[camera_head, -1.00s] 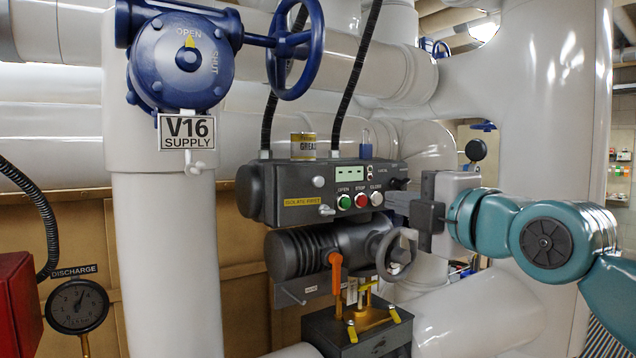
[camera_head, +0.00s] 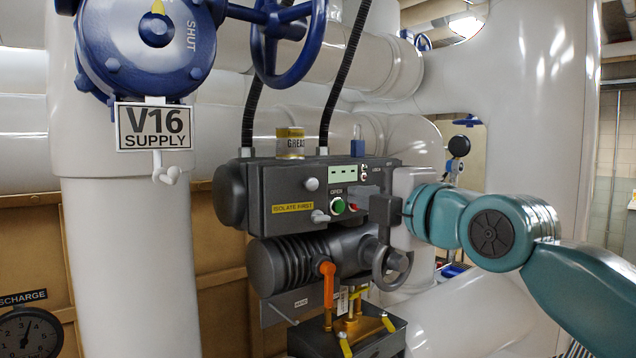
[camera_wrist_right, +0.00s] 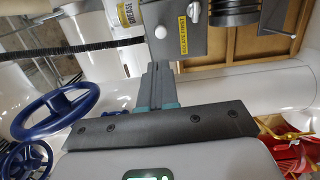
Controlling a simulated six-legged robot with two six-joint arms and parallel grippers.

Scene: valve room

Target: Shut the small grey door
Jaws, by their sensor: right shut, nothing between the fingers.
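The grey control box (camera_head: 285,190) hangs on the pipework in the middle of the head view. Its front carries a pale knob (camera_head: 312,184), a pale lever (camera_head: 320,216), a green button (camera_head: 338,206) and a small display (camera_head: 343,173). No separate door can be made out on it; its right front is partly hidden behind my right gripper. My right gripper (camera_head: 362,202) is at the right part of the front, its fingers shut and empty. In the right wrist view the fingers (camera_wrist_right: 158,70) point at the box (camera_wrist_right: 178,30); contact cannot be told. My left gripper is out of view.
A blue valve (camera_head: 150,45) with a V16 plate (camera_head: 153,127) and a blue handwheel (camera_head: 285,45) are at upper left. A grease can (camera_head: 290,143) stands on the box. Below are a grey handwheel (camera_head: 393,265) and an orange lever (camera_head: 328,285). Large white pipes surround the box.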

